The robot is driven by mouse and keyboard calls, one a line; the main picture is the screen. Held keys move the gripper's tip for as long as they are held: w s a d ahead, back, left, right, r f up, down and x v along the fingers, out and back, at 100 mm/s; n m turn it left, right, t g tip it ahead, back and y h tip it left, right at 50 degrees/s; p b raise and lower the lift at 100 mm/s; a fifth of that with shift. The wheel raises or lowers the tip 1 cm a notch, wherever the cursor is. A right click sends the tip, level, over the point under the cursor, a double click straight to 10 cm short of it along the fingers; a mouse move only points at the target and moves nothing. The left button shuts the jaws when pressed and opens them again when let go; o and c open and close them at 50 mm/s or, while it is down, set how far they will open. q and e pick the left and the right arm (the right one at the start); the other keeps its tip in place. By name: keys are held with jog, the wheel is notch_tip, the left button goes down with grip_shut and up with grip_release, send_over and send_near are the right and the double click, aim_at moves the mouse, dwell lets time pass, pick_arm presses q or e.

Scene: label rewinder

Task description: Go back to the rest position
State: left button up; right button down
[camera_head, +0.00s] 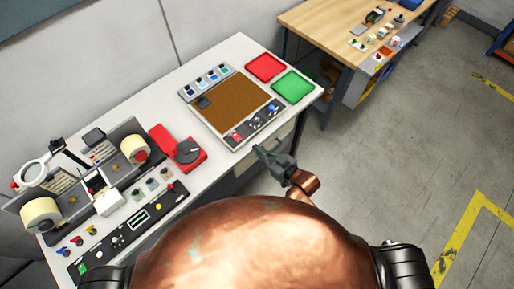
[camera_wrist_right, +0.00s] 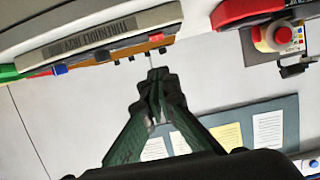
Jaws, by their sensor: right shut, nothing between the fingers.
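My right gripper (camera_head: 262,152) shows in the head view just off the front edge of the white table (camera_head: 225,178), below the brown panel's right side. Its dark green fingers also show in the right wrist view (camera_wrist_right: 157,80), closed together with nothing held. The copper-coloured wrist behind it is mine. My left gripper is not in the head view.
The white table carries the label rewinder (camera_head: 95,185), a red unit with a dark dial (camera_head: 178,150), a brown panel (camera_head: 232,103), a red tray (camera_head: 265,67) and a green tray (camera_head: 293,86). A wooden bench (camera_head: 318,22) stands beyond. Open floor (camera_head: 400,150) lies right.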

dwell(0.3)
